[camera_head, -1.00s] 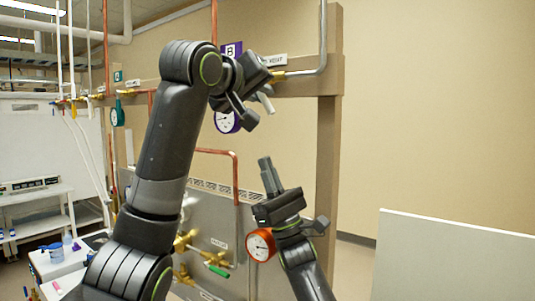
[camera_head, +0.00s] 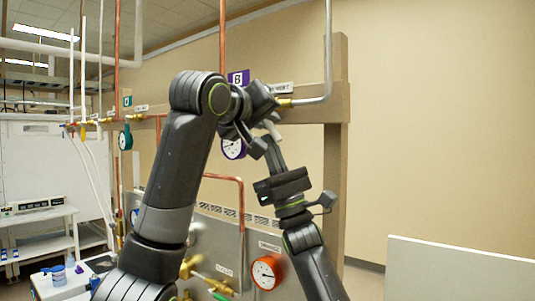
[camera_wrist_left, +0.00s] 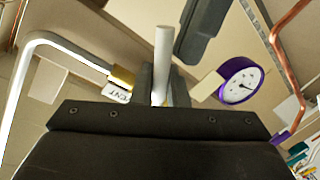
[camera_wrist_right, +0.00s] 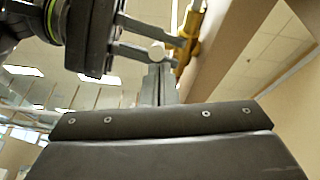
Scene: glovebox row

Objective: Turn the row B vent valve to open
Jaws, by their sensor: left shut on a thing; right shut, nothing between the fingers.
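The row B vent valve shows as brass (camera_head: 284,101) beside a "VENT" label (camera_head: 282,88), near the purple "B" sign (camera_head: 238,78). Its brass body also shows in the right wrist view (camera_wrist_right: 190,42). My left gripper (camera_head: 258,130) is just below and left of it, shut on a pale round rod (camera_wrist_left: 162,62). The rod's end (camera_wrist_right: 157,52) points toward the right wrist camera. I cannot tell how the rod joins the valve; the gripper hides that part. My right gripper (camera_head: 272,152) is shut and empty, fingertips up, close below the rod. I cannot tell if they touch.
A purple-rimmed gauge (camera_head: 233,148) hangs behind my left gripper. A copper pipe (camera_head: 241,190), an orange gauge (camera_head: 266,272) and a grey panel (camera_head: 215,240) lie below. A wooden post (camera_head: 335,180) stands right. A pale board (camera_head: 460,270) is at lower right, with open space above it.

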